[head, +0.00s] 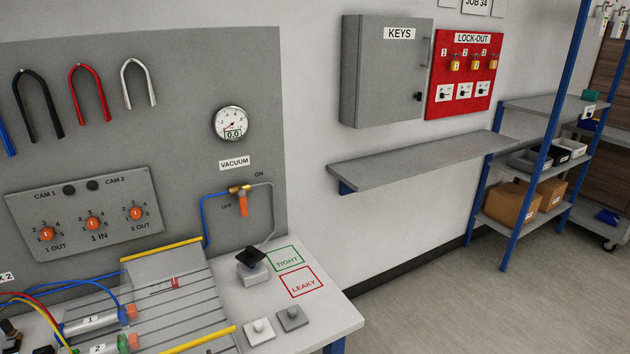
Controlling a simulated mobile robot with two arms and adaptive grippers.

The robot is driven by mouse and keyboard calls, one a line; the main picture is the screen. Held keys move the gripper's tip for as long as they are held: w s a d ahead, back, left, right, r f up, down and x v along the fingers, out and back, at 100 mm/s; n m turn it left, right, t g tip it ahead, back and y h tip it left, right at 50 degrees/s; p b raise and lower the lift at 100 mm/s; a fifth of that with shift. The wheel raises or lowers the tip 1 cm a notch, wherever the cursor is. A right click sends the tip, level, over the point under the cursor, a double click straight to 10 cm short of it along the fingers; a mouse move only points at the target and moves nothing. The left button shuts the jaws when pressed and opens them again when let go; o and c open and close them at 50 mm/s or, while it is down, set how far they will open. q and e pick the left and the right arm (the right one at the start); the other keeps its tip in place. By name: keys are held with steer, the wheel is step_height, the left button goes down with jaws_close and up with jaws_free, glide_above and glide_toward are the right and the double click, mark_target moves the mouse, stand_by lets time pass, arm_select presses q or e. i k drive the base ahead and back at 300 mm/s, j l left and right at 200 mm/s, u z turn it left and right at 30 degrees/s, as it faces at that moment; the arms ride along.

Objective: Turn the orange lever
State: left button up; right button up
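The orange lever (243,204) sits on a brass valve (239,189) on the grey panel, below the VACUUM label (234,163). The lever points downward. The word OFF is just left of it, and the word ON is above and to the right. A blue hose (204,220) runs from the valve's left side and a grey hose from its right. The gauge (230,123) above has a small display that reads about 0.0. Neither of my grippers is in view.
A bench (330,318) stands below the panel, with a black-topped grey block (252,272) below the lever and TIGHT and LEAKY squares. Cylinders with hoses lie at left. Orange selector knobs (93,223) are left of the lever. A wall shelf (415,165) juts out at right.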

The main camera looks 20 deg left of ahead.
mark_target(242, 193)
steer(key=i+l+u, duration=0.15)
steer(key=l+u, duration=0.2)
steer(key=l, duration=0.35)
steer(key=l+u, duration=0.35)
steer(key=l, duration=0.35)
steer(key=i, duration=0.05)
